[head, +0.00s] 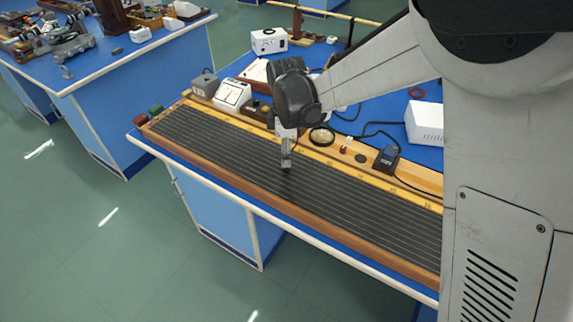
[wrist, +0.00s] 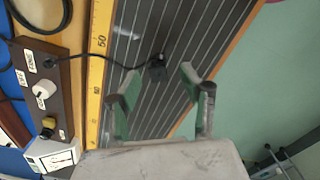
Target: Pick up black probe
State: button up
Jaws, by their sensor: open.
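The black probe (wrist: 157,68) lies on the dark grey striped board (wrist: 190,40) in the wrist view, with a thin black cable running left from it. My gripper (wrist: 155,88) is open, and its two green-lined fingers point toward the probe. The probe is just beyond the fingertips, roughly between their lines, and nothing is held. In the head view my gripper (head: 286,164) hangs low over the striped board (head: 350,215). The probe cannot be made out there, probably hidden by the gripper.
A yellow scale (wrist: 97,60) edges the board. A brown control box (wrist: 45,95) with knobs and a coiled black cable lie beyond it. In the head view, meters (head: 232,94), a dark blue box (head: 387,158) and a white box (head: 425,120) stand behind the board. Its front is clear.

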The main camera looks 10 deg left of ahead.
notch_tip(320, 180, down, 5)
jog(key=shift+w+a+r, duration=0.1)
jog(key=shift+a, duration=0.05)
jog(key=shift+c, duration=0.4)
grip_shut()
